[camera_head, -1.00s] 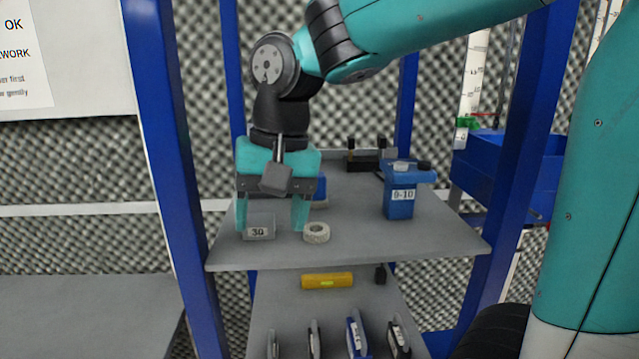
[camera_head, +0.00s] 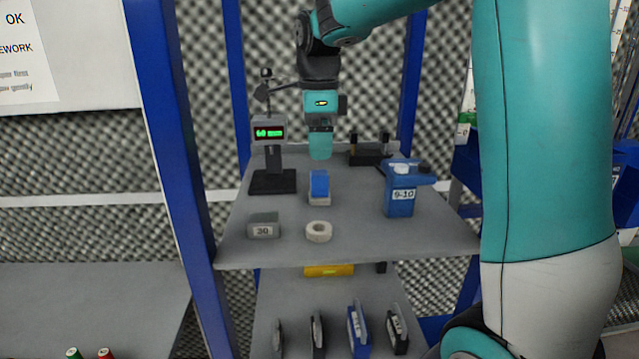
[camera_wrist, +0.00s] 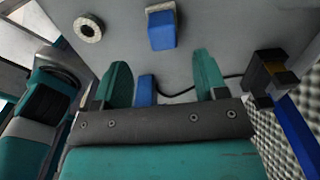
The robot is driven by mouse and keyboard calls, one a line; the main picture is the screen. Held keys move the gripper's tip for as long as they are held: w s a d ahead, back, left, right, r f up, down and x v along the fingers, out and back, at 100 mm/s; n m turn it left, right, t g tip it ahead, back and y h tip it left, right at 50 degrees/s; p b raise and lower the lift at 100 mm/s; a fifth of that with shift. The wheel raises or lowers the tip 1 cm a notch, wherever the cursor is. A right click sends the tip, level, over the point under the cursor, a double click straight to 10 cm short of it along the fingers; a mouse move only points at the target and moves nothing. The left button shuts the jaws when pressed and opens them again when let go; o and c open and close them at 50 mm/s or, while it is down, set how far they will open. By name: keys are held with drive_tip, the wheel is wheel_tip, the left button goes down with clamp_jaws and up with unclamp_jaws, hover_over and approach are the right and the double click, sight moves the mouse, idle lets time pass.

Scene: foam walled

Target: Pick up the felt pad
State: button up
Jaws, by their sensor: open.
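A small block with a blue upper part and a pale base, which I take to be the felt pad (camera_head: 319,186), lies mid-shelf. In the wrist view the felt pad (camera_wrist: 162,36) is at the top, beyond my fingertips. My gripper (camera_head: 320,155) is raised above the back part of the shelf, behind the pad in the head view. In the wrist view my gripper (camera_wrist: 160,75) has its two teal fingers wide apart with nothing held between them. The gripper is apart from the pad.
A pale ring (camera_head: 319,232) and a grey block marked 30 (camera_head: 263,226) lie nearer the front edge. A gauge stand (camera_head: 273,180) is left, a blue 9-10 container (camera_head: 399,200) right, and a black holder (camera_head: 368,158) behind. Blue posts flank the shelf.

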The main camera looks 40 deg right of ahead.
sight(319, 172)
wheel_tip(319, 172, down, 9)
drive_tip(key=p, duration=0.3)
drive_tip(key=shift+d, duration=0.1)
drive_tip(key=c, duration=0.9)
